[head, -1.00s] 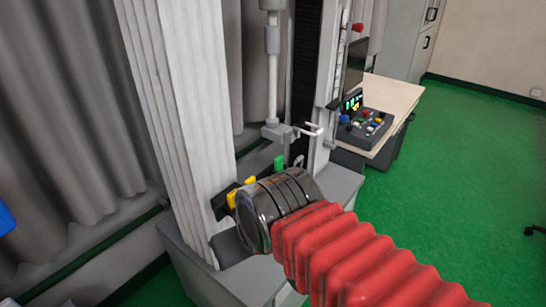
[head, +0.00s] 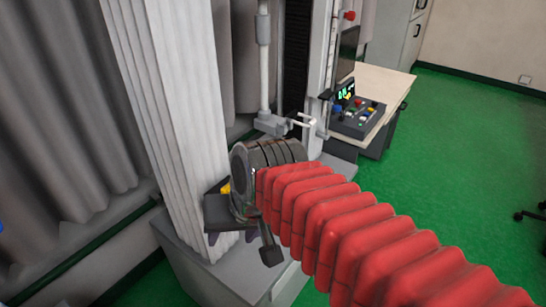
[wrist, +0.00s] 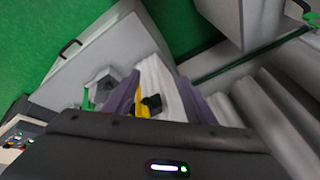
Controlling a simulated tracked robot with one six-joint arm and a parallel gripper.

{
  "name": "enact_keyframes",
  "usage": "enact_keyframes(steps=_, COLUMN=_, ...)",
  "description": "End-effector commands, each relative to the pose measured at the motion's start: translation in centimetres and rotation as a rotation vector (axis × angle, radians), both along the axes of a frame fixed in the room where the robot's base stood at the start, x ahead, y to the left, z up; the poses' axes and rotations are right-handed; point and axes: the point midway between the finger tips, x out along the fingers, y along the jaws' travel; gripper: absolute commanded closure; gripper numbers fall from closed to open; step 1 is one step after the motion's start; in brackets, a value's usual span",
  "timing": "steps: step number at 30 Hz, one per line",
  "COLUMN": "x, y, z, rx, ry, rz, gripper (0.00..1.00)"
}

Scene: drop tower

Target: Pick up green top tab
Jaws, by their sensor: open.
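A small green tab (wrist: 88,99) shows at the left of the wrist view, beside a grey block and outside the left finger of my gripper. In the head view I cannot see it; my arm and wrist cover that area. My gripper (wrist: 159,82) is open, its two purplish fingers apart with nothing held. Between them, in the line of sight, are a yellow tab (wrist: 143,104) and a black knob (wrist: 152,102) before the white fluted column. In the head view a bit of yellow tab (head: 224,188) shows beside my dark wrist, near the column.
The white fluted column (head: 165,120) stands close left of my wrist. A grey hook fitting (head: 272,124) hangs just beyond it. A control box with coloured buttons (head: 357,120) is on a desk at the right. Open green floor (head: 460,170) lies right.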

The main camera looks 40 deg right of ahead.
Motion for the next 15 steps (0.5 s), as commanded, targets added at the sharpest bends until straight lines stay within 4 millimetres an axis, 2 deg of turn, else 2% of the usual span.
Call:
enact_keyframes(steps=8, x=3.1, y=-2.5, z=-0.5, rx=0.346, ry=0.114, rz=-0.456, gripper=0.50)
enact_keyframes(steps=15, x=6.2, y=-6.1, z=-0.3, rx=0.660, ry=0.182, rz=-0.837, gripper=0.50)
